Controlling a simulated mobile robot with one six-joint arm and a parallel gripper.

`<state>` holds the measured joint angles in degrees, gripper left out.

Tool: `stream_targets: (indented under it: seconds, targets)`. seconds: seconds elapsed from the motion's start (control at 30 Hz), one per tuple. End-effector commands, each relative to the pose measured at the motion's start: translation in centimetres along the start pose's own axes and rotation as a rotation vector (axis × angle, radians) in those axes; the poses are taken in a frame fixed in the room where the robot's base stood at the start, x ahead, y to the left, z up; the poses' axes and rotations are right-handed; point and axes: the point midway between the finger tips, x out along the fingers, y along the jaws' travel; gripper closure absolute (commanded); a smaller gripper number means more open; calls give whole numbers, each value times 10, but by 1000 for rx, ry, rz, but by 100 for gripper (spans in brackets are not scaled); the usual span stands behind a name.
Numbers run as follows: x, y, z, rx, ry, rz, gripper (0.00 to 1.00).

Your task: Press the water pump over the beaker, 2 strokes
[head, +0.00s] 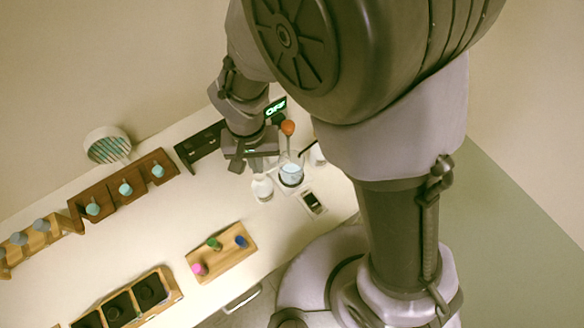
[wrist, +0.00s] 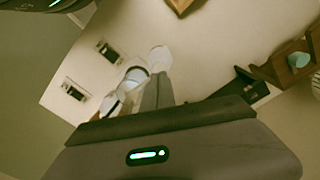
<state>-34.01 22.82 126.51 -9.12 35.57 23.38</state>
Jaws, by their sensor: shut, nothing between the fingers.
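My gripper (head: 238,163) is shut and empty. In the head view it hangs just up and left of a small white bottle (head: 262,188), which looks like the water pump; I cannot tell whether they touch. The glass beaker (head: 291,174), with pale blue contents, stands right of the bottle. In the wrist view my closed fingers (wrist: 160,78) point at a group of white and clear vessels. A white round vessel (wrist: 160,57) is beyond the fingertips, and a clear dark-rimmed one (wrist: 136,76) is to their left. The pump's spout and head cannot be made out.
An orange bulb (head: 288,128) and a green-lit display (head: 276,107) stand behind the beaker. A small dark-screened device (head: 313,202) lies in front. A wooden tray with coloured bottles (head: 222,253) and a brown rack (head: 127,184) are to the left. Table between them is clear.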

Motion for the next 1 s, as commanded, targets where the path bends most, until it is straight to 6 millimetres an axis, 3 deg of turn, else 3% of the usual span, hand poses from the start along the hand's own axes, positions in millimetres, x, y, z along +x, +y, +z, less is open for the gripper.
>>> stream_targets:
  seconds: [0.53,1.0]
  targets:
    - [1,0,0,0,0,0,100]
    - [18,0,0,0,0,0,100]
